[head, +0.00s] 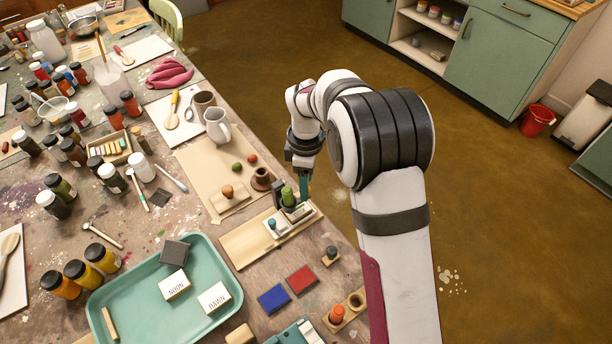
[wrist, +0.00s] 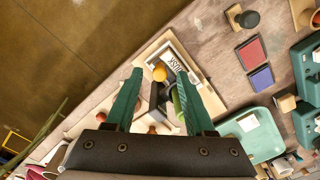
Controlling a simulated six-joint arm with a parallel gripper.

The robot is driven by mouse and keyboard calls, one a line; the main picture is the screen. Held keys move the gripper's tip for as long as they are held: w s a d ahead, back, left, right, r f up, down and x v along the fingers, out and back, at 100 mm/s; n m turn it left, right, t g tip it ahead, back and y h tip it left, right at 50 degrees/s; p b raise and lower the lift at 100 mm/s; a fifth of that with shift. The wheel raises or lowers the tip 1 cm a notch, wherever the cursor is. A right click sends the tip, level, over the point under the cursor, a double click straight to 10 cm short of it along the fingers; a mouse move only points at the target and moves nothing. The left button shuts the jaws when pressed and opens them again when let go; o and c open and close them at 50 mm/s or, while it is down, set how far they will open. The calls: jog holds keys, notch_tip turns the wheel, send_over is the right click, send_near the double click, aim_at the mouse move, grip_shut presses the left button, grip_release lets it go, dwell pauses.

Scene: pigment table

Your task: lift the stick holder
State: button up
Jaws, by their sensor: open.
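My gripper (head: 302,188) is low over the near edge of the table, fingers pointing down; in the wrist view its two teal fingers (wrist: 160,76) stand apart. Between and beyond them show a dark grey upright piece (wrist: 156,100), a green cylinder (wrist: 176,104) and a yellow knob (wrist: 160,71). In the head view the green cylinder (head: 288,196) stands beside a dark block (head: 278,194), close to the fingers. I take the dark piece for the stick holder, but cannot be sure. The fingers hide part of this group, and contact cannot be told.
A brown cup (head: 262,177) and a wooden block with a knob (head: 229,198) stand nearby. Red (head: 301,280) and blue (head: 273,299) pads and a teal tray (head: 222,258) lie nearer the camera.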

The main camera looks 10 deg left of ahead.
notch_tip(320, 180, up, 16)
jog(key=shift+f, duration=0.15)
dwell(0.3)
jog(key=s+d+r+m+y, duration=0.1)
jog(key=s+d+m, duration=0.5)
jog(key=s+m, duration=0.25)
jog(key=s+d+r+m, duration=0.1)
jog(key=s+d+m, duration=0.55)
jog(key=s, duration=0.35)
jog(key=s+d+f+m, duration=0.1)
jog(key=s+f+m, duration=0.4)
jog(key=s+m, duration=0.3)
jog(key=s, duration=0.3)
jog(key=shift+m+y, duration=0.3)
jog(key=shift+y, duration=0.1)
